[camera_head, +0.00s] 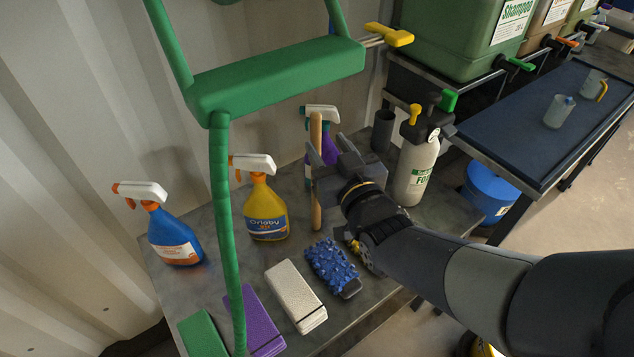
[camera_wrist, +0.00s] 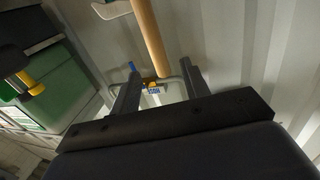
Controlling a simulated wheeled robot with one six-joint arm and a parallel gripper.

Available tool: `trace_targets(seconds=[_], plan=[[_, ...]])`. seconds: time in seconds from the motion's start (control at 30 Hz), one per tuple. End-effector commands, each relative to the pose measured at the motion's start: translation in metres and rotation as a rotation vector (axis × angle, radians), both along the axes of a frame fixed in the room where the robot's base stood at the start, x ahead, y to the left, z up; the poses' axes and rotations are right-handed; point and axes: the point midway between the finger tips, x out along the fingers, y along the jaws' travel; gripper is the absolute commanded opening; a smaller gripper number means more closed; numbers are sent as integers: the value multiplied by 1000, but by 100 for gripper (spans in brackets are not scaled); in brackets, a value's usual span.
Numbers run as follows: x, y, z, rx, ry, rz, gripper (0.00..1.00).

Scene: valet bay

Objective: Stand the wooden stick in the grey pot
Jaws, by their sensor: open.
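The wooden stick (camera_head: 316,150) stands roughly upright by the wall at the back of the grey table, and its lower end is near the table top. My gripper (camera_head: 328,168) is open at the stick's mid-height. In the wrist view the stick (camera_wrist: 149,38) comes down from the top edge to the gap between my open fingers (camera_wrist: 159,72). I cannot tell whether a finger touches it. The grey pot (camera_head: 382,131), a dark upright cylinder, stands behind and to the right of my gripper, and my gripper and the sprayer hide none of its rim.
A purple spray bottle (camera_head: 329,145) is close behind the stick; a yellow one (camera_head: 266,212) and a blue one (camera_head: 174,238) stand left. A foam sprayer (camera_head: 414,168) is right of the pot. A blue scrubber (camera_head: 331,266) and white block (camera_head: 295,295) lie in front. A green hose frame (camera_head: 275,75) hangs above.

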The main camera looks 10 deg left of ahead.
Motion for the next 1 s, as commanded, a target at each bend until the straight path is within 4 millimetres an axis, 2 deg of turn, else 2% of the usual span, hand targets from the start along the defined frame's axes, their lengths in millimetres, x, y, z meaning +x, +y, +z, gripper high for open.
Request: trace_targets(seconds=[0.37,0.7,1.0], plan=[[20,14,0,0,1,-1,44],[51,35,0,0,2,-1,44],[55,39,-1,0,1,-1,44]])
